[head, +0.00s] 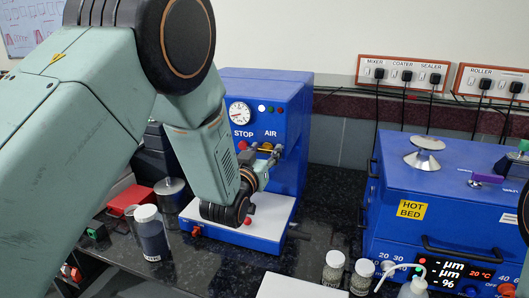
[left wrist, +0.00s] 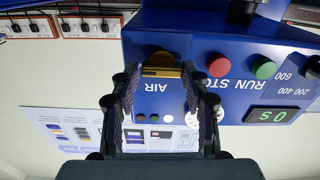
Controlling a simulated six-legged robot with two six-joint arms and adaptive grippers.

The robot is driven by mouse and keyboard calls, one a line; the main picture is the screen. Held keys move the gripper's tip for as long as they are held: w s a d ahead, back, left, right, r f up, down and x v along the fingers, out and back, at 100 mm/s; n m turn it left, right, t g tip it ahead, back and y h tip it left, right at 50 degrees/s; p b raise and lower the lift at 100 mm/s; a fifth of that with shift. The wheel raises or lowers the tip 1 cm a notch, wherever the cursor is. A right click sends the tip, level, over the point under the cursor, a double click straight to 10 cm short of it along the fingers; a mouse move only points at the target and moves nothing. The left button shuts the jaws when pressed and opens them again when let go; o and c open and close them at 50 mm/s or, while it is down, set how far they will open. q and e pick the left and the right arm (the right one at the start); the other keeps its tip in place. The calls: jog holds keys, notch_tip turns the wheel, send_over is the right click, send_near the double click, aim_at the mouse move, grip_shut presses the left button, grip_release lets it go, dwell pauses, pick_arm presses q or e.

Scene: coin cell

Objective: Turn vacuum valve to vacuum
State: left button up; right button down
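The vacuum valve shows as a brass-yellow handle (head: 265,147) on the front of a blue machine, below the AIR label in the head view. In the left wrist view, which is upside down, the valve handle (left wrist: 161,70) lies crosswise between my fingertips, by the AIR label. My left gripper (left wrist: 161,78) is open around it, one finger on each side; I cannot tell whether the fingers touch it. In the head view my left gripper (head: 272,153) is at the machine's front, and my wrist hides part of it. My right gripper is not seen.
The blue machine (head: 297,125) has a gauge (head: 239,113), and red and green buttons (left wrist: 218,66) sit beside the valve. A white-topped base (head: 262,222) lies under my wrist. A dark jar (head: 152,238) stands at left; a hot bed (head: 440,185) stands at right.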

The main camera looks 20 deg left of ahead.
pick_arm(q)
jog(key=shift+a, duration=0.15)
jog(key=c, duration=0.4)
jog(key=shift+c, duration=1.2)
jog(key=shift+m, duration=0.4)
jog(key=o, duration=0.8)
jog(key=shift+w, duration=0.1)
jog(key=o, duration=0.3)
jog(key=shift+w+f, duration=0.1)
jog(key=shift+f, duration=0.05)
jog(key=shift+o, duration=0.2)
jog(key=shift+s, duration=0.2)
